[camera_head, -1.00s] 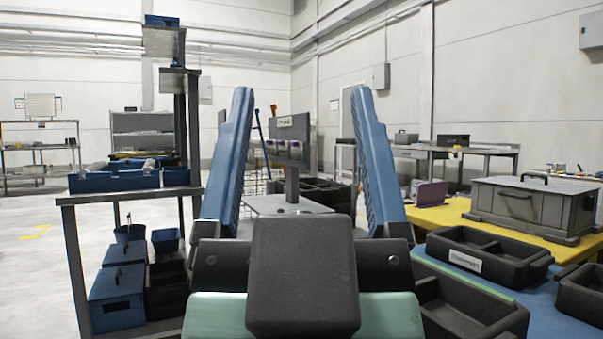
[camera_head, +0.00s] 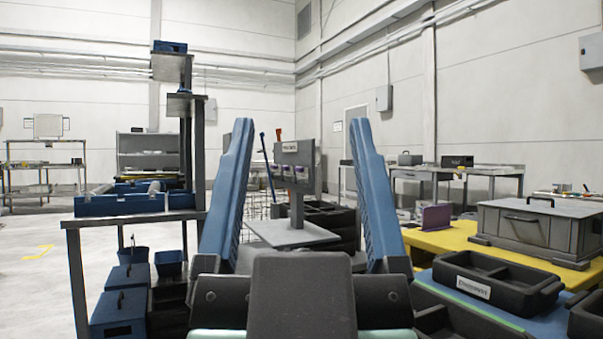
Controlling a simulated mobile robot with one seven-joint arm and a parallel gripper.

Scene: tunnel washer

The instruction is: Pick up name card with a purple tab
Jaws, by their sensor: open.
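My gripper (camera_head: 301,122) is open and empty, its two blue fingers pointing up and apart in the head view. Between the fingers, farther off, a grey board (camera_head: 301,156) stands on a post above a flat grey base. My gripper is well short of the board and touches none of the cards.
A blue-topped rack (camera_head: 136,208) with bins below stands left. On the right, a yellow table (camera_head: 439,240) carries a grey lidded box (camera_head: 534,228) and a purple panel (camera_head: 436,217). Black trays (camera_head: 499,281) lie in front of it. Dark crates (camera_head: 331,221) are behind the board.

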